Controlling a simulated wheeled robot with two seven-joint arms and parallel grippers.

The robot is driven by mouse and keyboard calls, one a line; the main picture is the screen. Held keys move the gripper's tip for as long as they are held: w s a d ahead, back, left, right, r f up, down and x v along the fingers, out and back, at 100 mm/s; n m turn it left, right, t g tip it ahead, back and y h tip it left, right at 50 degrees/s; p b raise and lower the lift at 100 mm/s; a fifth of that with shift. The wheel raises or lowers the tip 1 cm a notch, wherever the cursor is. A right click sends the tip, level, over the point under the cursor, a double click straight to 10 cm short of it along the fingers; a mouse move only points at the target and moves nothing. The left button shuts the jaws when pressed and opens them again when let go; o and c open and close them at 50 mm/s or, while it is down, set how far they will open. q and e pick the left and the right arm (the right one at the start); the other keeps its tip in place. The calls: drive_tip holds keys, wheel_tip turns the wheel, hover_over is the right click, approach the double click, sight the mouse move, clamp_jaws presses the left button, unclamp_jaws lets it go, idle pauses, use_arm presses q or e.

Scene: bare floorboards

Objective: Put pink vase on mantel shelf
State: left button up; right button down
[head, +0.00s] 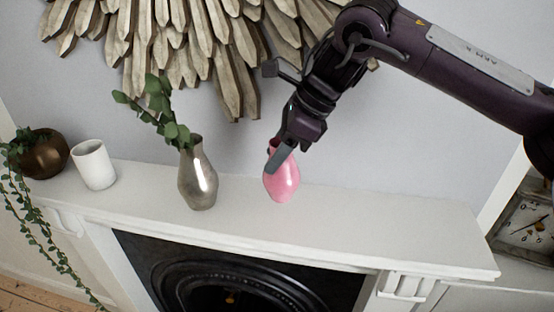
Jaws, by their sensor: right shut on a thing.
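The pink vase (282,183) is upright at the white mantel shelf (377,225), right of the silver vase. Its base looks to be at or just over the shelf top; I cannot tell whether it touches. My right gripper (280,156) comes down from the upper right and is shut on the vase's neck and rim. The gripper hides part of the vase's top. My left gripper is not in view.
A silver vase (197,178) with green leaves stands left of the pink vase. A white cup (93,166) and a brown pot (44,155) with a trailing plant are farther left. A wooden wall ornament (190,45) hangs above. The shelf's right part is clear.

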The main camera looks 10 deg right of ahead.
sight(277, 172)
drive_tip(key=shift+f, duration=0.5)
wheel_tip(277, 172, down, 3)
drive_tip(key=p, duration=0.3)
drive_tip(key=shift+w+r, duration=0.1)
drive_tip(key=shift+w+d+f, duration=0.1)
drive_tip(key=shift+f, duration=0.3)
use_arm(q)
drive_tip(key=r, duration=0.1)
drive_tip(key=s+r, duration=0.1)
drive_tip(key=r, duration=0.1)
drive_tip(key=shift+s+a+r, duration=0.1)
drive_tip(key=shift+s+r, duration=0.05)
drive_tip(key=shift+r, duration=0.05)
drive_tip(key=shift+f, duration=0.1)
use_arm(e)
drive_tip(key=shift+f, duration=0.15)
drive_tip(key=c, duration=1.3)
unclamp_jaws()
drive_tip(key=shift+f, duration=0.1)
drive_tip(key=o, duration=0.5)
